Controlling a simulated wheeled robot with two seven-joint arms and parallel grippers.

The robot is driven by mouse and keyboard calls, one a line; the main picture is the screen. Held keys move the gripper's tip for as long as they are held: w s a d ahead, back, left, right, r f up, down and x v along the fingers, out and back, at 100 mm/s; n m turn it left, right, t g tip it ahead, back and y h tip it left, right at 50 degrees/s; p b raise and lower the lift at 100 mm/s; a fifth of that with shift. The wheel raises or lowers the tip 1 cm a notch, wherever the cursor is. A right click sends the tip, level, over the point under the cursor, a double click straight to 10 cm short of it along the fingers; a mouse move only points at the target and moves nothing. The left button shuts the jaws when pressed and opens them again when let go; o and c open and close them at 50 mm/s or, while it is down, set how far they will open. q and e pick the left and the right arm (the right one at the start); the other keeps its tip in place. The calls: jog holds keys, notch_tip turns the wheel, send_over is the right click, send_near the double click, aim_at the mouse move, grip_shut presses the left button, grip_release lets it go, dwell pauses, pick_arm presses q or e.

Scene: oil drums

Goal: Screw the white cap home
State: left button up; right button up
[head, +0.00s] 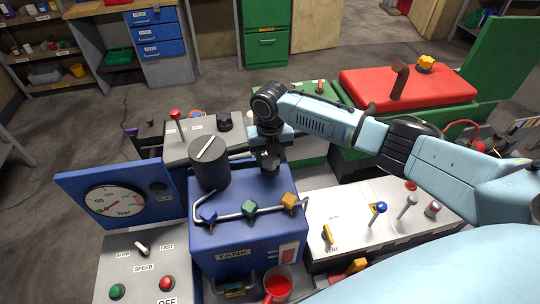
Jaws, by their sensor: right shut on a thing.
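My right gripper (270,163) points down onto the top of the blue tank (235,258), near its back right corner. It is shut on what appears to be the white cap, which the fingers and wrist almost wholly hide. I cannot tell how the cap sits on the tank or whether it is tilted. My left gripper is not in view.
A dark cylinder (210,172) with a white bar stands on the tank, left of my gripper. A pipe with blue, green and yellow valve handles (249,208) runs along the tank's front. A pressure gauge (115,200) stands left; a lever panel (370,228) lies right.

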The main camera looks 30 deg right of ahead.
aim_at(272, 156)
jog(key=shift+s+f, duration=0.1)
jog(key=shift+f, duration=0.4)
dwell(0.7)
jog(key=o, duration=1)
jog(key=shift+a, duration=0.1)
jog(key=shift+o, duration=0.2)
jog(key=shift+f, duration=0.1)
jog(key=shift+d, duration=0.3)
jog(key=shift+a+r, duration=0.15)
jog(key=shift+r, duration=0.3)
notch_tip(272, 156, up, 12)
jog(key=b, duration=0.1)
jog(key=shift+r, duration=0.25)
